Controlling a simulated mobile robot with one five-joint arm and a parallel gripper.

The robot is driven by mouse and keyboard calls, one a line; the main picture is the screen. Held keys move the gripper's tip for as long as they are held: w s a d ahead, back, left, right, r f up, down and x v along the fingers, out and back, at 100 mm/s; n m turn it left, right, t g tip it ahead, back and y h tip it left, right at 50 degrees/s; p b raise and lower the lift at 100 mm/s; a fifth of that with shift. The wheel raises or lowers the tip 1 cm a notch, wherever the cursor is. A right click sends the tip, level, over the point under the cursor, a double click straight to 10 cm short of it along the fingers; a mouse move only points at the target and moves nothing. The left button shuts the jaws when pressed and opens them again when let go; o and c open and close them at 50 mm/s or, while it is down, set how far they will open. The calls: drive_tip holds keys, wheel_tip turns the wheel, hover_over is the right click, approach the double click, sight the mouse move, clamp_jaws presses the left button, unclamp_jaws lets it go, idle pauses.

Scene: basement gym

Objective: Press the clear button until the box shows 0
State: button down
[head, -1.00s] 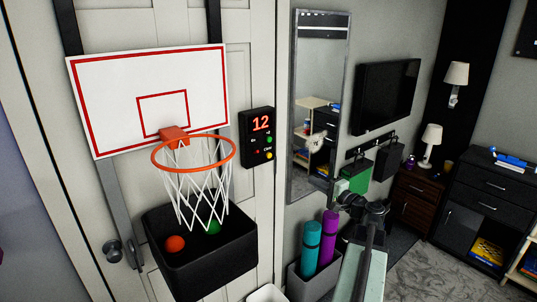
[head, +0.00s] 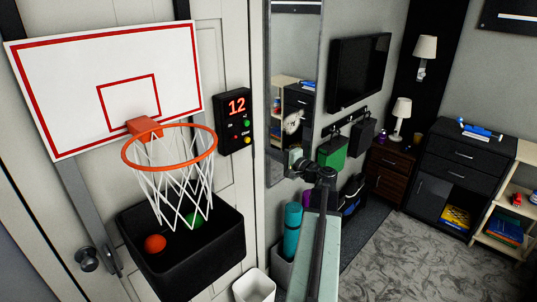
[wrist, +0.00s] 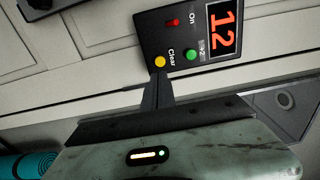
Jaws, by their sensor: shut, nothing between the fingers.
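The black score box (head: 233,122) hangs on the door, right of the hoop, and its red display reads 12. The clear button also shows in the head view (head: 248,141). My gripper (wrist: 158,74) is shut and empty, its tips just below the yellow button in the wrist view. I cannot tell whether they touch it. In the head view the fingertips are hard to make out.
The hoop (head: 170,147) and backboard are left of the box, above a black bin (head: 225,255) with an orange and a green ball. A mirror (head: 292,60) is to the right. A teal rolled mat (head: 292,228) and a white bin (head: 254,286) stand below.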

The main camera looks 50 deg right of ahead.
sight(247, 140)
drive_tip(key=w, duration=0.6)
drive_tip(key=w+d, duration=0.1)
drive_tip(key=w, duration=0.3)
drive_tip(key=shift+w, duration=0.1)
drive_tip(key=shift+w, duration=0.6)
drive_tip(key=shift+r, duration=0.25)
drive_tip(key=shift+w+a, duration=0.1)
drive_tip(key=shift+w, duration=0.05)
drive_tip(key=shift+f, duration=0.1)
drive_tip(key=shift+s+a, duration=0.1)
drive_tip(key=shift+s, duration=0.15)
drive_tip(key=s, duration=1.4)
drive_tip(key=shift+a, duration=0.2)
